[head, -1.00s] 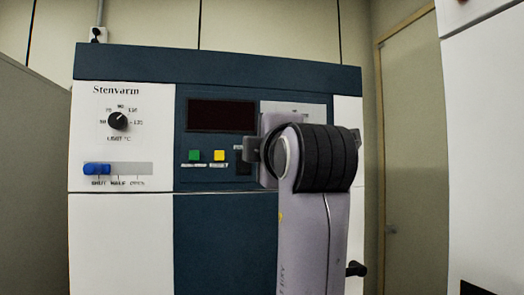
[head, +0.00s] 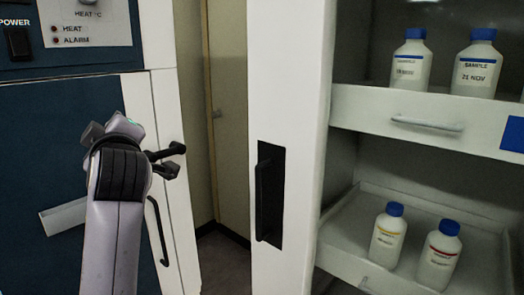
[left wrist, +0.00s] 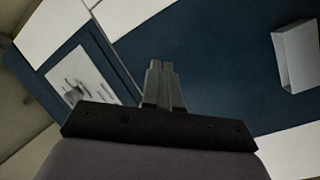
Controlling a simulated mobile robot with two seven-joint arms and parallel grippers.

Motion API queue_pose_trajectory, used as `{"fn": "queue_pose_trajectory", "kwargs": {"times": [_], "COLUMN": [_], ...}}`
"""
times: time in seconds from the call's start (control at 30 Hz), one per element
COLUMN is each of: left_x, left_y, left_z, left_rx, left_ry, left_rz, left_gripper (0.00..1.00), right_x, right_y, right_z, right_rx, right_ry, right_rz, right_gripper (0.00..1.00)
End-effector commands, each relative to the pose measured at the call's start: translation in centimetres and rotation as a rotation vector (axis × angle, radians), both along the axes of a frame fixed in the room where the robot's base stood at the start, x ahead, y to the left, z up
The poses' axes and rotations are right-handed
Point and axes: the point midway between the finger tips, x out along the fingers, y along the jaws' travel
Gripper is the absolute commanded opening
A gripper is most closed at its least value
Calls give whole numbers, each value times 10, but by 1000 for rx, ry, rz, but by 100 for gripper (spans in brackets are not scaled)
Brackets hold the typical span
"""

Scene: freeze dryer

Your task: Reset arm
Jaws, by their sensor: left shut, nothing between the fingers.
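My left arm rises at the lower left of the head view, in front of the freeze dryer's dark blue lower front (head: 40,130). Its wrist hides most of the left gripper there. In the left wrist view the left gripper (left wrist: 162,68) has its two grey fingers together, with nothing between them. It points toward the dark blue front, and I cannot tell how far away that is. My right gripper is in neither view.
A black latch handle (head: 166,163) sticks out near my wrist. A grey bracket (head: 62,217) is on the blue front. At right, a white cabinet (head: 290,60) has a black handle (head: 265,190) and blue-capped bottles on an upper drawer (head: 360,110) and a lower drawer (head: 345,235).

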Motion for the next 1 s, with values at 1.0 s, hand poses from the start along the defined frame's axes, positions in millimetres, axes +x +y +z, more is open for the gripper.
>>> {"fn": "queue_pose_trajectory", "kwargs": {"times": [1.0], "left_x": [-205], "left_y": [-66], "left_z": [-486], "left_rx": [684], "left_ry": [757], "left_rz": [-845], "left_gripper": [0], "right_x": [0], "right_y": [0], "right_z": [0], "right_rx": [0], "right_ry": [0], "right_rz": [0], "right_gripper": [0]}}
